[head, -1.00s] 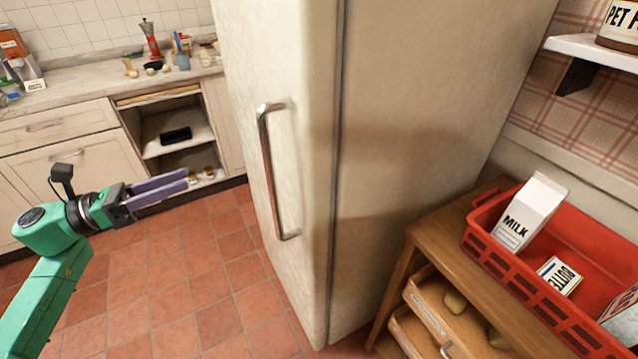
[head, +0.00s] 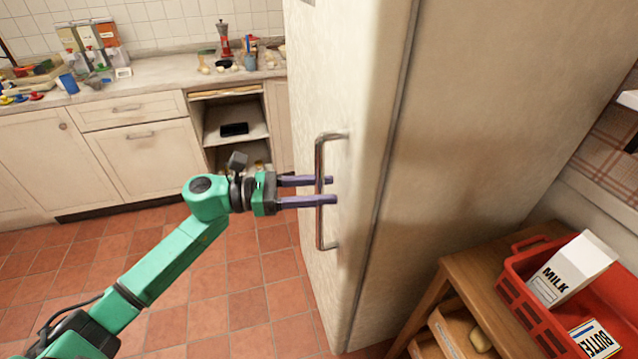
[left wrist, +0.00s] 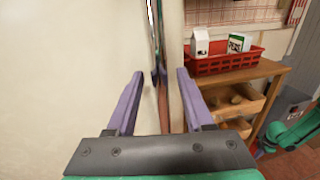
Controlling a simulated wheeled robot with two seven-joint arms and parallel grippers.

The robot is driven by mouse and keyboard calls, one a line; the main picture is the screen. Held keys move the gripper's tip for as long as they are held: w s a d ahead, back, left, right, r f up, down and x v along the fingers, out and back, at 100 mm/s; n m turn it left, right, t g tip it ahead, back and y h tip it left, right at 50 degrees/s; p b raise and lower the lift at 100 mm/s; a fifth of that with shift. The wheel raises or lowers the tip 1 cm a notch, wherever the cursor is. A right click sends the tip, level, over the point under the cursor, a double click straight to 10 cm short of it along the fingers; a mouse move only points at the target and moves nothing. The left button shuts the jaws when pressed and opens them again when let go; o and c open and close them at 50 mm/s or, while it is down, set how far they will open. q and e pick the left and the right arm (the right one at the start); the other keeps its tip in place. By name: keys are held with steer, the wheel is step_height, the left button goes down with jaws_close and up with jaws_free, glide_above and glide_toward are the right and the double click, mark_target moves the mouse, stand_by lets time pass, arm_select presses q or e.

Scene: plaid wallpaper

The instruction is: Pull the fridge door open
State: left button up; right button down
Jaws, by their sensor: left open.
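The cream fridge door (head: 345,90) fills the middle of the head view. It looks shut, with only a thin dark seam between it and the fridge body (head: 480,150). A vertical metal handle (head: 320,228) stands out from the door. My left gripper (head: 334,190) is open, its two purple fingers level with the middle of the handle and crossing it. In the left wrist view, the handle (left wrist: 156,40) runs between the open fingertips (left wrist: 158,73). The fingers are not closed on it; I cannot tell whether either touches it.
A counter (head: 150,95) with cabinets is at the back left. Tiled floor (head: 240,300) in front of the door is clear.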

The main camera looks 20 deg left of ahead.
arm_select(q)
jaws_close()
stand_by(1.4)
